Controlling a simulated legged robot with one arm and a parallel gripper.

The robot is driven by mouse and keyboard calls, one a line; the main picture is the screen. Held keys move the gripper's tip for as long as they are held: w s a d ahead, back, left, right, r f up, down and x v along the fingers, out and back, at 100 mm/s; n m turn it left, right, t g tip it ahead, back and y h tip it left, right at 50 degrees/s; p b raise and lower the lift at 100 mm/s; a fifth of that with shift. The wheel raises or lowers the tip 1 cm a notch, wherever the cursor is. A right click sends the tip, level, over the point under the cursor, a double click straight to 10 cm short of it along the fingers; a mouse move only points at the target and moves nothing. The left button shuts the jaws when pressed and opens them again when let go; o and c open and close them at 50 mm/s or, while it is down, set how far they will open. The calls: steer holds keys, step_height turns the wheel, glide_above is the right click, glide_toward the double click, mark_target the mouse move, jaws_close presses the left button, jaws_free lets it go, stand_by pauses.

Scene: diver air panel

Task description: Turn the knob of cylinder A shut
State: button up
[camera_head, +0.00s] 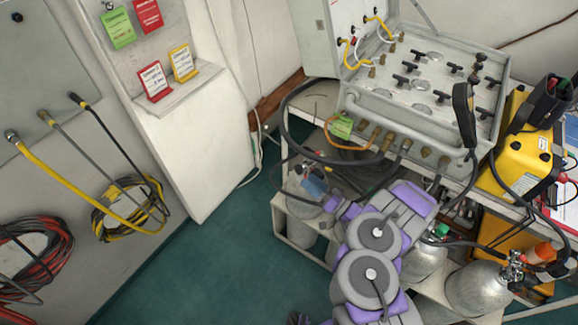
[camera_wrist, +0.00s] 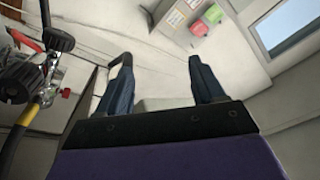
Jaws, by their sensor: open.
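Three grey gas cylinders stand under the panel bench in the head view: a left one (camera_head: 302,196), a middle one (camera_head: 424,262) and a right one (camera_head: 480,288). I can read no letter that marks cylinder A. My gripper (camera_head: 313,180) is at the top of the left cylinder and partly hides its valve. In the wrist view my gripper (camera_wrist: 160,75) is open, with its two blue fingers apart and nothing between them.
The grey air panel (camera_head: 430,85) with several black handles is above the cylinders. A black hose (camera_head: 287,115) loops down at its left. Yellow cases (camera_head: 520,145) stand at right. Coiled hoses (camera_head: 130,207) hang on the left wall. The green floor (camera_head: 225,255) is clear at left.

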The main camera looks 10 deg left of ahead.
steer(key=s+a+r+g+y, duration=0.1)
steer(key=s+a+r+g, duration=0.1)
steer(key=r, duration=0.4)
steer(key=s+a+r+n+g+y, duration=0.1)
steer(key=a+r+g, duration=0.3)
steer(key=a+r, duration=0.1)
steer(key=shift+s+r+y, duration=0.4)
steer(key=shift+r, duration=0.1)
steer(key=s+a+r+n+g+h, duration=0.2)
steer(key=s+a+r+n+g, duration=0.15)
steer(key=s+r+g, duration=0.8)
steer(key=s+d+r+n+g+h, duration=0.1)
steer(key=s+d+r+h, duration=0.3)
steer(key=s+r+h, duration=0.45)
steer(key=s+d+f+m+t+h, duration=0.2)
steer(key=s+d+m+t+h, duration=0.2)
steer(key=d, duration=0.9)
steer(key=s+d+f+m+t+h, duration=0.2)
steer(key=s+d+m+t+h, duration=0.2)
steer(key=s+d, duration=0.6)
steer(key=d+m+h, duration=0.2)
steer(key=d+h, duration=0.1)
steer(key=d, duration=0.1)
